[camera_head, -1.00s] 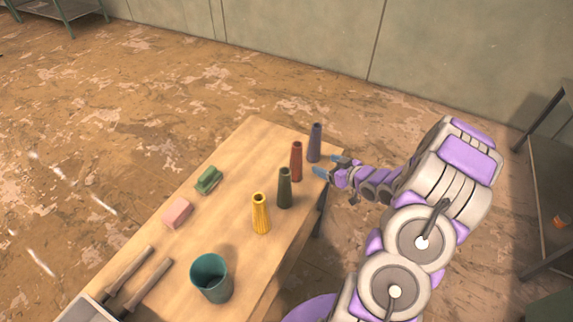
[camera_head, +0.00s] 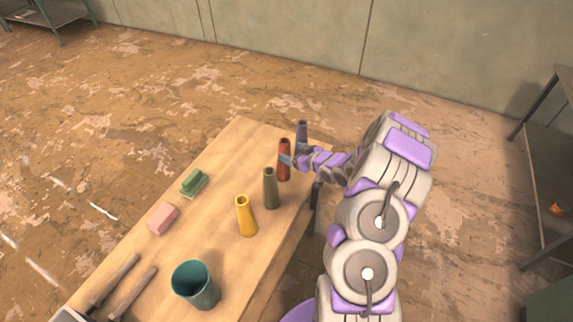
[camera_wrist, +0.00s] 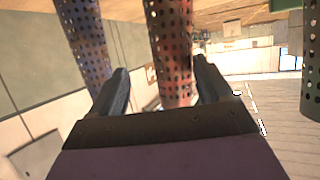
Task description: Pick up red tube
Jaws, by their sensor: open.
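The red tube (camera_head: 284,161) stands upright on the wooden table (camera_head: 222,160), between the purple-grey tube (camera_head: 302,134) and the dark green tube (camera_head: 270,188). My gripper (camera_head: 288,158) is at the red tube from the right side. In the wrist view the perforated red tube (camera_wrist: 172,55) lies between the two open fingers of my gripper (camera_wrist: 160,85), nearer the right finger. The purple-grey tube (camera_wrist: 84,45) is just outside the left finger. I cannot tell whether a finger touches the red tube.
A yellow tube (camera_head: 245,215) and a teal cup (camera_head: 195,285) stand nearer on the table. A pink block (camera_head: 163,218), a green brush-like block (camera_head: 194,183) and two long-handled tools (camera_head: 124,285) lie along the left side.

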